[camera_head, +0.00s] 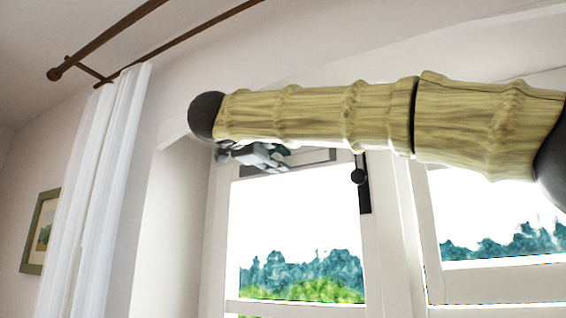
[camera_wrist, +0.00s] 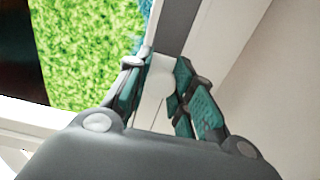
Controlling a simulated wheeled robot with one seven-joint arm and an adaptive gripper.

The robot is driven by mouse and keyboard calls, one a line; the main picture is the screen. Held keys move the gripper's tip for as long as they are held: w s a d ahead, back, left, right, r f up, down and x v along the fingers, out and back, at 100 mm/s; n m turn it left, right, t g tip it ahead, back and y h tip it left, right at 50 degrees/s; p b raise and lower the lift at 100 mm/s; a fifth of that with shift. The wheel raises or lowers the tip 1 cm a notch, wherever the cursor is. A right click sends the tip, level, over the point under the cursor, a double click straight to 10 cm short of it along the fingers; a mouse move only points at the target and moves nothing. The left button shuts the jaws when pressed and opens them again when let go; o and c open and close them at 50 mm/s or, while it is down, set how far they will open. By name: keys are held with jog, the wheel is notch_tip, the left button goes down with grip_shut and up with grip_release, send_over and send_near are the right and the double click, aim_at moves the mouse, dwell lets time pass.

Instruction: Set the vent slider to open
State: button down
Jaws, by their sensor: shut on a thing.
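The grey vent (camera_head: 318,157) runs along the top of the left window pane in the head view, partly hidden by my arm. In the wrist view its grey strip (camera_wrist: 178,25) stretches away past my fingertips. My gripper (camera_head: 272,156) is at the left part of the vent, just under my arm. In the wrist view my gripper (camera_wrist: 159,68) has its teal-padded fingers on both sides of a small pale piece (camera_wrist: 157,82), which appears to be the vent slider, and is shut on it. The slider's exact position along the vent cannot be told.
A white curtain (camera_head: 95,190) hangs from a brown rod at left. A framed picture (camera_head: 40,232) is on the left wall. The white window reveal (camera_head: 175,230) is close to my gripper.

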dwell(0.3)
jog(key=c, duration=1.2)
grip_release()
jog(key=shift+d, duration=0.15)
jog(key=shift+s+d, duration=0.1)
jog(key=shift+d, duration=0.1)
jog(key=shift+a, duration=0.15)
jog(key=shift+s+a, duration=0.1)
jog(key=v, duration=1.1)
jog(key=shift+s+a, duration=0.1)
jog(key=shift+s, duration=0.25)
jog(key=shift+f, duration=0.1)
